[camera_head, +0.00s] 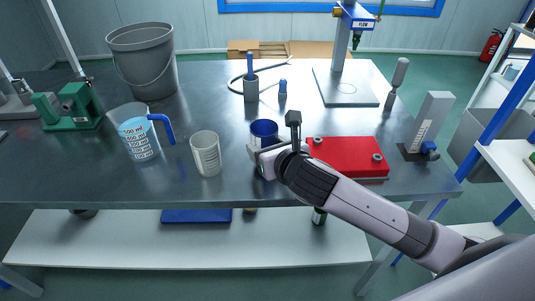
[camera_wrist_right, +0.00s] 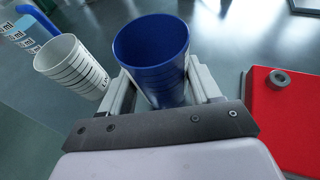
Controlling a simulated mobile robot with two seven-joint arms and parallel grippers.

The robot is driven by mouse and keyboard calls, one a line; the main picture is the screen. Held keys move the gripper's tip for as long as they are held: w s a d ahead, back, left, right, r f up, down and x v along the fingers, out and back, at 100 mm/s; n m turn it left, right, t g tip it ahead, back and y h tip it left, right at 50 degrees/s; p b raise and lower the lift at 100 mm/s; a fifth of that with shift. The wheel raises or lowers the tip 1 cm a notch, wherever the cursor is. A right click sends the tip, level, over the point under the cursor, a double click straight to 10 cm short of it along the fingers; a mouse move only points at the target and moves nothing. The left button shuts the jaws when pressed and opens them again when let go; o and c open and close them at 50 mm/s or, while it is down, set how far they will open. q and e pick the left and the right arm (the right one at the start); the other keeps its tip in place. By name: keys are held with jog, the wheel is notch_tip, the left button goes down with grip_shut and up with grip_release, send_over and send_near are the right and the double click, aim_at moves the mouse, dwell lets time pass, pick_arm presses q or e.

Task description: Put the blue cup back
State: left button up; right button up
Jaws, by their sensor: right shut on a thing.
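The blue cup (camera_head: 264,130) is at the middle of the metal table, and its open rim faces up. It also shows in the right wrist view (camera_wrist_right: 152,45), between the two fingers. My right gripper (camera_head: 262,155) comes in from the lower right and is shut on the blue cup. The gripper hides the cup's lower part in the head view, so I cannot tell whether its base touches the table. In the right wrist view the gripper (camera_wrist_right: 155,92) has a finger on each side of the cup. My left gripper is not in view.
A white cup with markings (camera_head: 206,155) stands left of the blue cup. A measuring jug (camera_head: 138,135) with a blue handle is further left. A red plate (camera_head: 345,157) with knobs lies right, by my arm. A grey bucket (camera_head: 142,60) stands behind. Bare tabletop lies behind the white cup.

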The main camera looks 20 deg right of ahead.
jog(key=shift+f, duration=0.95)
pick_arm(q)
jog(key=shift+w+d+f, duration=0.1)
pick_arm(e)
jog(key=o, duration=1.1)
jog(key=shift+o, duration=0.2)
jog(key=shift+r, duration=0.1)
pick_arm(q)
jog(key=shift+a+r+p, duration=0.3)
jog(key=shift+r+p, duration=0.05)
jog(key=shift+p, duration=0.35)
pick_arm(e)
jog(key=v, duration=1.2)
